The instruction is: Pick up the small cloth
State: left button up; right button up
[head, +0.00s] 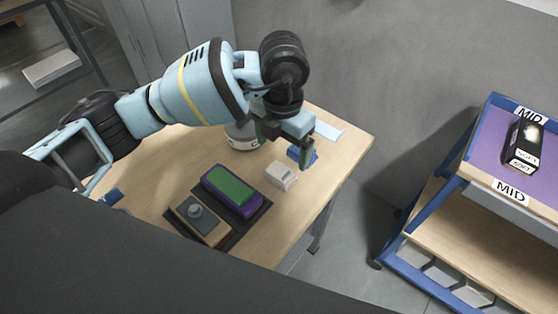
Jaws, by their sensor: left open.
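My left arm reaches in from the left over the wooden table. Its gripper (288,146) is open, pointing down near the table's right end. A small blue item (295,154), perhaps the small cloth, lies just behind and beside the right finger, partly hidden by it. A flat pale blue sheet (329,131) lies farther back by the table's edge; I cannot tell whether it is cloth or paper. I see nothing held between the fingers. My right gripper is not in view.
A round white item (241,139) stands behind. A blue-framed shelf cart (440,197) stands right, across open floor.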

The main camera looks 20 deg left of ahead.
aim_at(281, 172)
pick_arm(q)
jog(key=shift+s+d+f, duration=0.1)
jog(key=shift+s+f, duration=0.1)
jog(key=shift+f, duration=0.6)
jog(key=shift+w+f, duration=0.1)
jog(key=shift+f, duration=3)
jog(key=c, duration=1.1)
